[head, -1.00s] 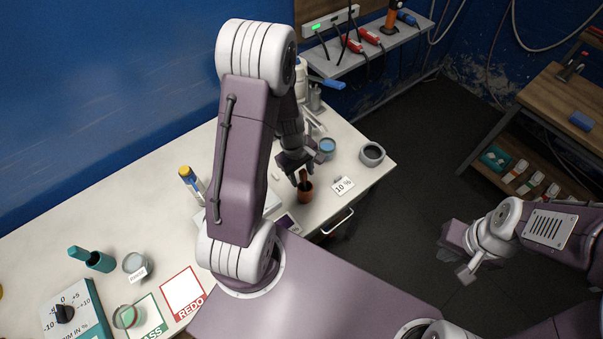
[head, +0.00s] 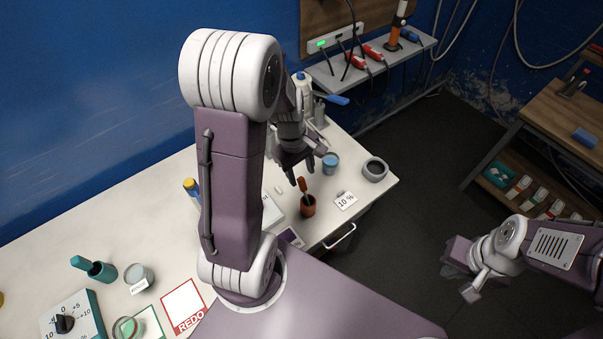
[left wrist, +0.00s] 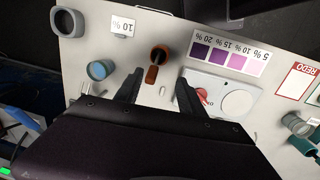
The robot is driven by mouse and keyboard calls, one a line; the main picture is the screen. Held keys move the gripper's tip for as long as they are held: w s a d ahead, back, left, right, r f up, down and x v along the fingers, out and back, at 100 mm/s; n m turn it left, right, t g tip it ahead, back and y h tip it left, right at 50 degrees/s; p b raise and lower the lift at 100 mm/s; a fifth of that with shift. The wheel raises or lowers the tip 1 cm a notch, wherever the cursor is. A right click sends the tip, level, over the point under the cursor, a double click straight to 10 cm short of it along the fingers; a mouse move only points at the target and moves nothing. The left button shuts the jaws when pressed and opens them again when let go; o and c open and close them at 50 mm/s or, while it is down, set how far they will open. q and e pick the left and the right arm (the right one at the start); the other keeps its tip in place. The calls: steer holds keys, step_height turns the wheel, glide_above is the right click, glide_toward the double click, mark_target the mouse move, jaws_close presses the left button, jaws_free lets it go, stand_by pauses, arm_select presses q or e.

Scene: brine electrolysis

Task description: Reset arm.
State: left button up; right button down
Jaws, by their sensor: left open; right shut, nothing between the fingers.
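My left gripper (head: 300,178) is open and empty above the white bench, behind a small brown cup (head: 308,208). A brown-handled tool (head: 303,186) stands tilted in the cup. In the left wrist view, the open fingers (left wrist: 157,92) point toward the cup (left wrist: 160,52) and the tool's handle (left wrist: 151,75), with a visible gap between them. My right gripper (head: 458,275) is shut and empty over the dark floor at the right. My left upper arm hides part of the bench middle.
A blue-filled jar (head: 330,162), a grey ring-shaped pot (head: 374,170) and a "10 %" card (head: 346,200) are right of the cup. A white device with a red knob (left wrist: 203,96) and a purple colour chart (left wrist: 228,50) lie nearby. A shelf (head: 372,65) hangs behind.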

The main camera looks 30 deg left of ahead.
stand_by(0.5)
arm_select(q)
steer(key=s+d+f+m+y+b, duration=0.1)
steer(key=s+d+f+m+b, duration=0.5)
steer(key=m, duration=0.7)
steer(key=shift+s+d+b, duration=0.35)
steer(key=shift+s+b, duration=0.15)
steer(key=shift+b, duration=0.35)
